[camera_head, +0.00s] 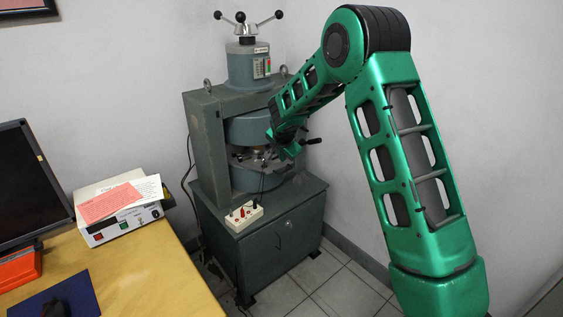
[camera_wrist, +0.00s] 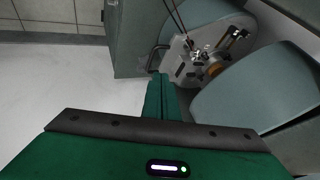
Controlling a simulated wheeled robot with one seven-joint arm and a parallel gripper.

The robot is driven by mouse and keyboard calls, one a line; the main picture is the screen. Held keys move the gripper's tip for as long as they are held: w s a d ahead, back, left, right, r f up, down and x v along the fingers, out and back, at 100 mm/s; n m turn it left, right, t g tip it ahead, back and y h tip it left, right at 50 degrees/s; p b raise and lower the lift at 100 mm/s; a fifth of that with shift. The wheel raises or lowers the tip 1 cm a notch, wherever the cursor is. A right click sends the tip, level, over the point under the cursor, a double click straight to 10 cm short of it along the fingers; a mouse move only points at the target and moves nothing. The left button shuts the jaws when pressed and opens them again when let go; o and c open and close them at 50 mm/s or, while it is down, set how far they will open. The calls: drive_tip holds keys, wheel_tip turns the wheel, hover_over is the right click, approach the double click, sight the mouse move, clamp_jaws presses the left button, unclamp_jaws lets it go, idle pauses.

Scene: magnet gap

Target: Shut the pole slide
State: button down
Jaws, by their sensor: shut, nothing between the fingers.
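The grey-green magnet (camera_head: 250,130) stands against the wall, with a gap between its upper and lower round poles. In the gap sits a light metal plate with small fittings (camera_wrist: 195,62), which seems to be the pole slide; a dark bar handle (camera_wrist: 155,58) shows at its near side. In the head view the slide (camera_head: 254,155) is partly hidden by my arm. My gripper (camera_head: 290,149) is at the right front of the gap. In the wrist view my gripper (camera_wrist: 161,80) is shut and empty, its tips close to the handle; I cannot tell whether they touch.
A small control box (camera_head: 244,215) with knobs sits on the cabinet (camera_head: 270,250) under the magnet. A dark crank handle (camera_head: 312,141) sticks out at the right. A desk (camera_head: 150,270) with a monitor (camera_head: 30,185) and an instrument (camera_head: 120,215) is at the left. Tiled floor lies in front.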

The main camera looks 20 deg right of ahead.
wheel_tip(320, 180, down, 10)
drive_tip(key=a+m+y, duration=0.1)
drive_tip(key=y, duration=0.2)
drive_tip(key=m+t+y, duration=0.6)
drive_tip(key=m+t, duration=0.3)
drive_tip(key=m, duration=0.9)
approach(275, 161)
drive_tip(key=x, duration=0.6)
drive_tip(key=shift+w+a+f, duration=0.1)
drive_tip(key=shift+w+a, duration=0.1)
drive_tip(key=shift+w, duration=0.1)
